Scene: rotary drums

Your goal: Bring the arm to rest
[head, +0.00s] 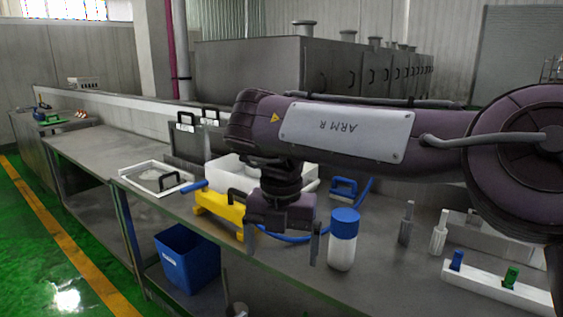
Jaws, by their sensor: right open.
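My right arm (350,130), a purple arm with a label plate, reaches in from the right across the middle of the head view. Its gripper (283,250) hangs pointing down over the front part of the bench. My left gripper is not in the view.
The grey bench (95,150) has clear room at the left. A white-framed tray (153,178), a white bin (232,172) and a blue hose (290,238) are near the gripper. A white rack (495,288) lies at the right. A blue bin (187,262) is below the front edge.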

